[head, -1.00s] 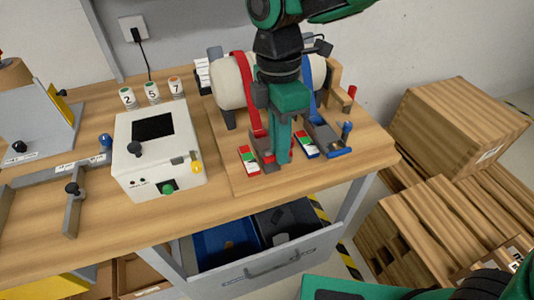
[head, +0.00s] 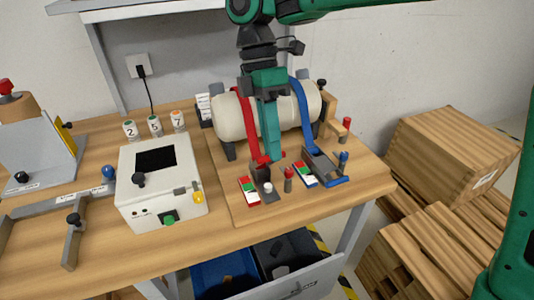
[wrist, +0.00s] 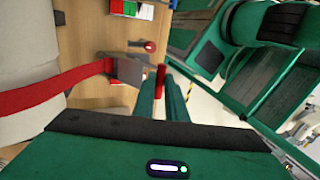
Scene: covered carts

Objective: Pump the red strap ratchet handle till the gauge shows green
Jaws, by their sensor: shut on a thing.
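The red strap (head: 248,125) runs down over the pale cylinder to the red strap's ratchet (head: 263,173) on the wooden board. My gripper (head: 272,158) points down at this ratchet. In the wrist view my gripper (wrist: 162,95) is shut on the red handle (wrist: 160,78), whose end shows between the fingers; the fingers hide most of it in the head view. The red-framed gauge (head: 249,190) lies in front of the ratchet, with red, white and green patches; its reading is too small to tell. The ratchet's grey body (wrist: 128,70) also shows in the wrist view.
To the right are a blue strap (head: 301,105), its ratchet (head: 325,165) and a blue-framed gauge (head: 305,175). A red-topped post (head: 289,180) stands close by the gripper. A white control box (head: 160,190) is left. Wooden crates (head: 455,150) stand right of the table.

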